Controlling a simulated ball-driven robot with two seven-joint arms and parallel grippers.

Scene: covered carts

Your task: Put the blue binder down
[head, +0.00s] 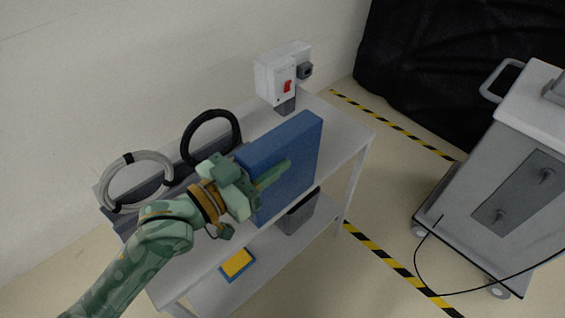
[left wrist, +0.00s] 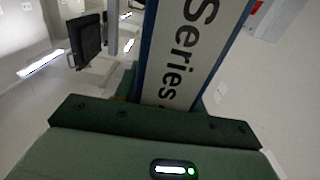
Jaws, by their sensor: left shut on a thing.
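The blue binder (head: 290,158) stands upright at the front of the grey shelf's top board (head: 339,132) in the head view. My left gripper (head: 264,180) is shut on it from the left, with one green finger lying across its broad face. In the left wrist view the binder's pale spine label with the word "Series" (left wrist: 178,50) rises from between the fingers of my left gripper (left wrist: 160,112). I cannot tell whether the binder's bottom edge touches the board. My right gripper is not in view.
A grey cable coil (head: 139,157) and a black cable coil (head: 211,114) stand left of the binder. A white switch box (head: 282,75) stands behind it. A dark bin (head: 299,214) and a yellow-blue item (head: 237,263) are on the lower shelf. A grey cart (head: 520,165) stands right.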

